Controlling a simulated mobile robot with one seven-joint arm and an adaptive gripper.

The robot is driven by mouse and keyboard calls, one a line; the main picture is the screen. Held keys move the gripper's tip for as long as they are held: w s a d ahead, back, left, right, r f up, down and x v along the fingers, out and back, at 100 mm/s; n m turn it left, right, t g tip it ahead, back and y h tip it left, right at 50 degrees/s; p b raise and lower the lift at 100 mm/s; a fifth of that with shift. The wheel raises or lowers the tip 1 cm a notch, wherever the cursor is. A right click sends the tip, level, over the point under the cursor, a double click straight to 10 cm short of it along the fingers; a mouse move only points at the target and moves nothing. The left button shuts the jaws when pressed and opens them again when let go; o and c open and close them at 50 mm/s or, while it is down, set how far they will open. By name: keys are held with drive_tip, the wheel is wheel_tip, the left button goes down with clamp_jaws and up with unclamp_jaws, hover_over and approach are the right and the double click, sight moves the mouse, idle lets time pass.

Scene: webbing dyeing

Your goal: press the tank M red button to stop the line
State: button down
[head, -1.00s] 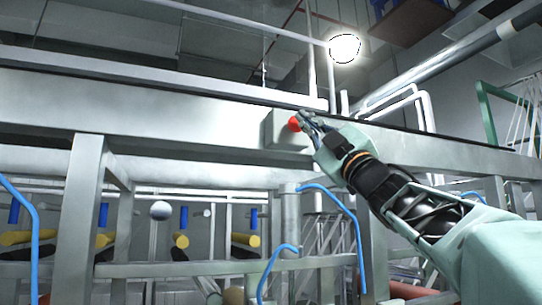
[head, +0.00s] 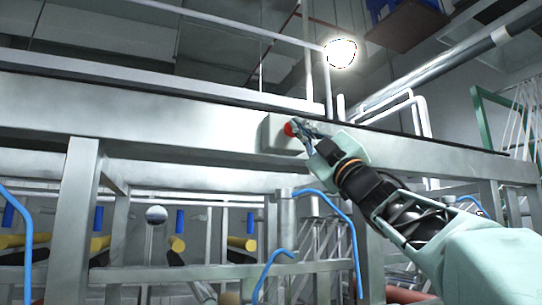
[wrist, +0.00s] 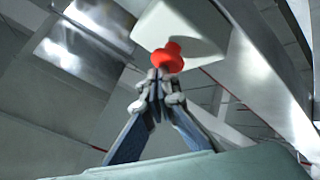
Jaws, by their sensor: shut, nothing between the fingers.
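The red button (head: 290,129) sits on a light grey box (head: 275,134) fixed to the front of the long metal beam. My gripper (head: 300,128) is at the button's right side in the head view, its fingertips very close to it. I cannot tell whether the tips touch the button. No tank label is readable.
The long metal beam (head: 180,115) runs across the view on upright posts (head: 78,205). Blue bent pipes (head: 345,215) and yellow rollers (head: 100,244) lie below it. White pipes (head: 415,108) and a bright lamp (head: 340,53) are above. The space before the beam on the left looks clear.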

drive_tip(key=shift+w+a, duration=0.15)
drive_tip(key=shift+w, duration=0.25)
idle(0.4)
idle(0.4)
drive_tip(key=shift+s+d+f+b, duration=0.1)
drive_tip(key=shift+s+d+b, duration=0.1)
drive_tip(key=shift+s, duration=0.25)
drive_tip(key=shift+s+d+b, duration=0.1)
drive_tip(key=shift+s+b, duration=0.1)
drive_tip(key=shift+s, duration=0.25)
drive_tip(key=s, duration=0.1)
drive_tip(key=s+d+b, duration=0.1)
drive_tip(key=s, duration=0.2)
drive_tip(key=shift+s+d, duration=0.25)
drive_tip(key=shift+s, duration=0.15)
